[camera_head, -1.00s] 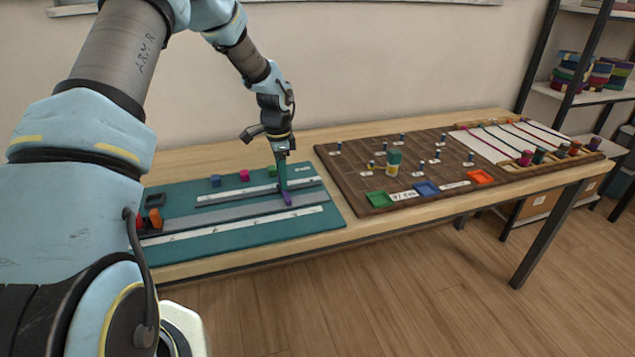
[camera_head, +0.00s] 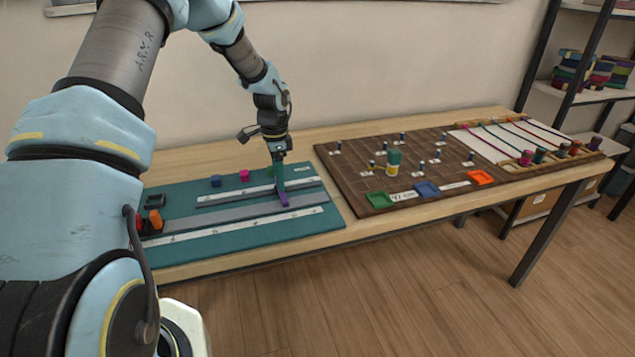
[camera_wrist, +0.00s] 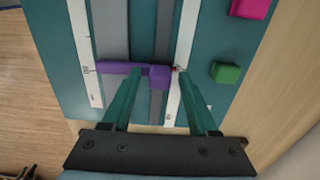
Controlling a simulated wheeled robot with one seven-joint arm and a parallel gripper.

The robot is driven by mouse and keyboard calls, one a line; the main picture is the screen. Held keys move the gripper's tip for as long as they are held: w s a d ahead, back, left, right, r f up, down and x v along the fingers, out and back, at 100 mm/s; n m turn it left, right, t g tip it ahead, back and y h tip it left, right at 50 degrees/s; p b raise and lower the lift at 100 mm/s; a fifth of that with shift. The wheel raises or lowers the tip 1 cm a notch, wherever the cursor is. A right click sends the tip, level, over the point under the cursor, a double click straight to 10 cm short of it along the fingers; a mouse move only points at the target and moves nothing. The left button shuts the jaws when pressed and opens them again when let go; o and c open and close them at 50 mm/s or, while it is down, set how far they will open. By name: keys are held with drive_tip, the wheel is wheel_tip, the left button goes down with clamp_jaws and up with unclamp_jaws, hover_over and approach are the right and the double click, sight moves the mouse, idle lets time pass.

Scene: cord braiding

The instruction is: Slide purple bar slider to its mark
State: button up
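The purple bar slider (camera_head: 283,200) lies across the grey rail strips of the teal board (camera_head: 240,233), toward the board's right end. In the wrist view it is a long purple bar (camera_wrist: 118,68) with a squarer purple block (camera_wrist: 160,77) at one end. My gripper (camera_head: 279,188) points down at the slider. In the wrist view my gripper (camera_wrist: 160,76) has its teal fingers on either side of the purple block, with small gaps showing. White scale strips (camera_head: 245,223) run along the rails. I cannot tell which mark belongs to purple.
Blue (camera_head: 215,181), magenta (camera_head: 244,175) and green (camera_wrist: 226,72) blocks sit on the board's far side. An orange piece (camera_head: 155,217) and a dark block (camera_head: 155,201) are at its left end. A brown pegboard (camera_head: 345,177) stands to the right.

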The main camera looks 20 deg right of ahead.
drive_tip(key=shift+r+p, duration=1.75)
drive_tip(key=shift+r, duration=1)
drive_tip(key=s+a+r+n, duration=0.4)
drive_tip(key=a+r+n, duration=0.1)
drive_tip(key=a, duration=0.3)
drive_tip(key=s+a+r+n, duration=0.3)
drive_tip(key=a+r+n, duration=0.15)
drive_tip(key=a, duration=0.45)
drive_tip(key=s+a+r+n+t, duration=0.1)
drive_tip(key=s+a+r+n, duration=0.3)
drive_tip(key=s+a+n, duration=0.4)
drive_tip(key=s+a, duration=0.2)
drive_tip(key=s, duration=0.1)
drive_tip(key=shift+s+n+t, duration=0.3)
drive_tip(key=shift+s+n, duration=0.05)
